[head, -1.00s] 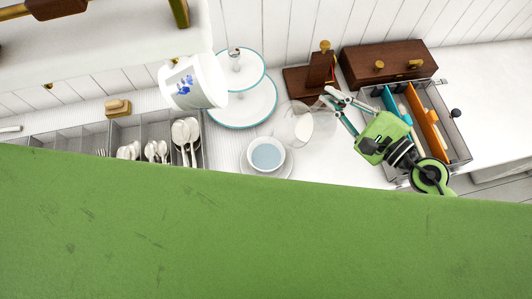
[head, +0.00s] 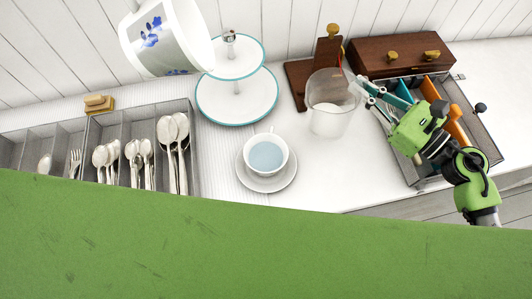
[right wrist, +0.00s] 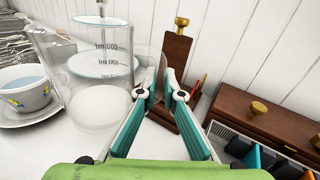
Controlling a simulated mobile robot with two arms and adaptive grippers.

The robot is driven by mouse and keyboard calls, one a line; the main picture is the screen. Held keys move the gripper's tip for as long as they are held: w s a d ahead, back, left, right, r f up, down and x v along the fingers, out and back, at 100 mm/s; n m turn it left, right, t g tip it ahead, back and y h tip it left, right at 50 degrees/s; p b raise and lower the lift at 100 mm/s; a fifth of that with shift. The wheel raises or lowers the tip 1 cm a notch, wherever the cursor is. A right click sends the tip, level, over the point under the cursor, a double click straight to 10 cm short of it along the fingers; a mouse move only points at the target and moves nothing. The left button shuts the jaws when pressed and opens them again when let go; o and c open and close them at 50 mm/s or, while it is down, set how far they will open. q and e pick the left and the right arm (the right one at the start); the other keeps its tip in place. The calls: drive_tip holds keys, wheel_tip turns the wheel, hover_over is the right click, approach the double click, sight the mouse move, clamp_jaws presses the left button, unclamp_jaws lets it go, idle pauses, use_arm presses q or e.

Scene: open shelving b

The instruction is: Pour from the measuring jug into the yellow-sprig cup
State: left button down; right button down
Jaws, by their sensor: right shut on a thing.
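The measuring jug (head: 325,95) is clear, with white contents low inside and volume marks in the right wrist view (right wrist: 75,70). It looks about upright, right of the cup and apart from it. My right gripper (head: 362,88) is shut on the jug's right side; its fingers also show in the right wrist view (right wrist: 162,92). I cannot tell whether the jug touches the counter. The yellow-sprig cup (head: 265,172) stands upright on a saucer (head: 250,184), with a pale blue surface inside. Its yellow sprig shows in the right wrist view (right wrist: 35,98). My left gripper is not in view.
A two-tier stand (head: 236,110) is behind the cup. A cutlery tray (head: 125,117) is at left, and a blue-flowered white vessel (head: 170,35) is above. A wooden stand (head: 298,85), wooden drawer box (head: 400,52) and divided rack (head: 483,145) are at right. Green covers the foreground.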

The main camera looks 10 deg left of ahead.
sight(353, 95)
drive_tip(key=shift+w+d+m, duration=0.15)
drive_tip(key=shift+m, duration=0.25)
drive_tip(key=shift+r, duration=0.2)
wheel_tip(353, 95, up, 6)
drive_tip(key=p, duration=0.4)
drive_tip(key=shift+f, duration=0.25)
drive_tip(key=shift+f, duration=0.2)
drive_tip(key=s+f+m+t+h, duration=0.1)
drive_tip(key=s+a+f+m+t+h, duration=0.1)
drive_tip(key=s+h, duration=0.1)
drive_tip(key=s+a+f+m+t+h, duration=0.1)
drive_tip(key=s+f+m+t, duration=0.1)
drive_tip(key=shift+a, duration=0.1)
drive_tip(key=s+d+r+m+t+h, duration=0.2)
drive_tip(key=s+d+m+h, duration=0.3)
drive_tip(key=h, duration=0.4)
drive_tip(key=shift+s+r+m, duration=0.2)
drive_tip(key=shift+s+m, duration=0.4)
drive_tip(key=shift+s, duration=0.65)
